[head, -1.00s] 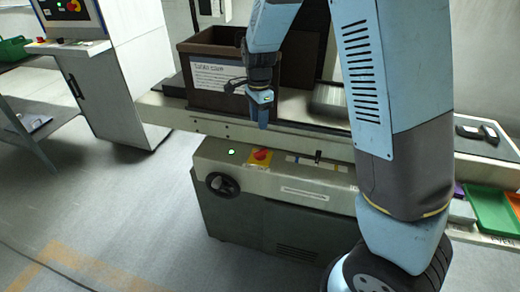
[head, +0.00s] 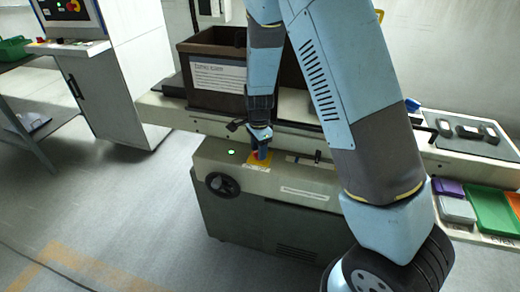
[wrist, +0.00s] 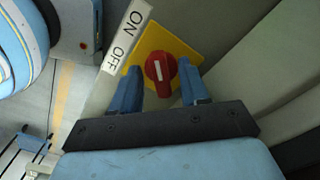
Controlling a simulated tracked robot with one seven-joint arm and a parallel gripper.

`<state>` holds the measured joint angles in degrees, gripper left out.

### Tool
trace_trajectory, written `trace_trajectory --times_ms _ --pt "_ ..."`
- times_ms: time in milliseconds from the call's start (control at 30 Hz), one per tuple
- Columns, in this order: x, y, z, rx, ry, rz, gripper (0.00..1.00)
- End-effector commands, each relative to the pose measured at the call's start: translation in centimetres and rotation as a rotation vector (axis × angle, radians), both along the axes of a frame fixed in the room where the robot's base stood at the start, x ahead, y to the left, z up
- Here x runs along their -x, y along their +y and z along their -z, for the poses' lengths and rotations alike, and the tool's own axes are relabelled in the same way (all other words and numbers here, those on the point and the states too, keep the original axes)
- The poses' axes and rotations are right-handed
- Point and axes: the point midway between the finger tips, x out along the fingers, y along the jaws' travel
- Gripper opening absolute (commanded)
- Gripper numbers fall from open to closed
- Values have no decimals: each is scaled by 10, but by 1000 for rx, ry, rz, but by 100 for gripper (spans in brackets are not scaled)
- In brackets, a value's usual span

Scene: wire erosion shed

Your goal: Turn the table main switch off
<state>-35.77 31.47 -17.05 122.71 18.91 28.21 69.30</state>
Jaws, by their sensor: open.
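The table main switch is a red rotary knob (wrist: 160,70) with a white mark, on a yellow plate (wrist: 181,44). In the wrist view the white mark points nearly straight up and down the picture. A white label (wrist: 124,38) beside the plate reads ON and OFF. My gripper (wrist: 160,78) is open, with one blue finger on each side of the knob; I cannot tell whether they touch it. In the head view my gripper (head: 262,152) is down at the yellow plate (head: 255,165) on the grey machine base and hides most of the knob.
A small green light (head: 231,152) glows left of the switch, above a black handwheel (head: 222,185). A brown bin (head: 215,103) stands on the machine table behind my gripper. A green tray (head: 488,208) is at the right. The floor in front is clear.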

Motion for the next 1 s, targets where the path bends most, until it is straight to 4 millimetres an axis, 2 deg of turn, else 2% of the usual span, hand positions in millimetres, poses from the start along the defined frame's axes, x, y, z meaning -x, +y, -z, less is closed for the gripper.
trace_trajectory --times_ms 267,733,1000 --pt "0 0 1 0 1 -1 45" --pt "0 0 1 0 1 -1 1" --pt "1 -1 1 1 3 -6 0"
